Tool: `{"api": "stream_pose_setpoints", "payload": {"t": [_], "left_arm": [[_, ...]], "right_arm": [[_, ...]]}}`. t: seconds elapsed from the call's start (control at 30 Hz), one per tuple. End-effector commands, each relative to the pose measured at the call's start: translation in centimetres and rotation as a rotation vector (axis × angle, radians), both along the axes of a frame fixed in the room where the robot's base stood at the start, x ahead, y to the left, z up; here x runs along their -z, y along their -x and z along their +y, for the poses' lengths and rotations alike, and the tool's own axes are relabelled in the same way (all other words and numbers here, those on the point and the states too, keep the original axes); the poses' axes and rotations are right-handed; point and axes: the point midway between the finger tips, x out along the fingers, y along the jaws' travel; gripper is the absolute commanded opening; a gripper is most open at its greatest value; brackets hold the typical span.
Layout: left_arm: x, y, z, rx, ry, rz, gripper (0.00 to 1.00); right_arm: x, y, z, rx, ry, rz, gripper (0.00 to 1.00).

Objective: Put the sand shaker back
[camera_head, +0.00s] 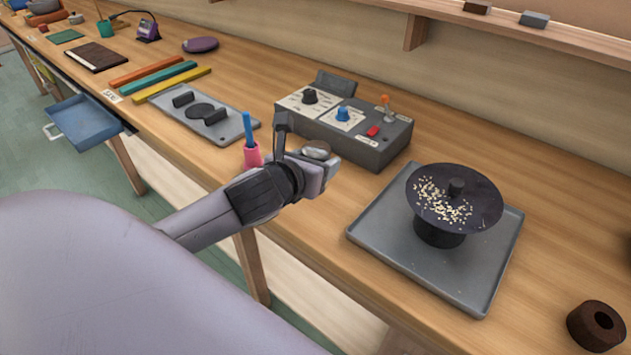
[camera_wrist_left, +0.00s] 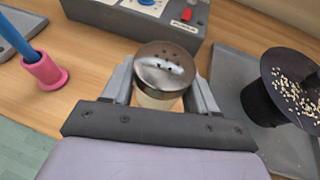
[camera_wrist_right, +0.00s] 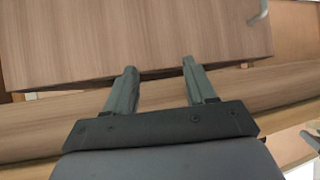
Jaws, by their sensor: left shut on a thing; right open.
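The sand shaker (camera_wrist_left: 165,66) has a domed metal lid with holes and a pale body below it. My left gripper (camera_wrist_left: 163,88) is shut around it, one finger on each side. In the head view the lid (camera_head: 316,149) shows at the end of my left gripper (camera_head: 322,166), over the bench in front of the grey control box (camera_head: 372,138). The gripper hides most of the body there. A small white card with dark writing (camera_head: 112,96) lies by the bench's front edge at left. My right gripper (camera_wrist_right: 160,68) is open and empty, facing a wooden panel.
A grey tray (camera_head: 392,262) holds a round black plate (camera_head: 480,200) with pale grains. A pink holder (camera_head: 252,156) with a blue stick is close left of my left gripper. A grey board (camera_head: 170,118), coloured bars (camera_head: 160,77) and an open blue drawer (camera_head: 88,122) are farther left.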

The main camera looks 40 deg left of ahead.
Motion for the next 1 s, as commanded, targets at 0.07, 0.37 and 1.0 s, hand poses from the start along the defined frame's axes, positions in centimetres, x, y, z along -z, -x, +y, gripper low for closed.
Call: {"api": "stream_pose_setpoints", "payload": {"t": [0.07,0.37,1.0], "left_arm": [[0.7,-0.1,0.0,-0.002,0.002,-0.003,0.2],[4.4,0.0,0.0,-0.002,0.003,0.001,0.2],[5.6,0.0,0.0,-0.001,-0.001,-0.002,0.84]], "right_arm": [[0.0,0.0,0.0,0.0,0.0,0.0,0.55],[-0.1,0.0,0.0,0.0,0.0,0.001,0.55],[-0.1,0.0,0.0,0.0,0.0,0.001,0.55]]}}
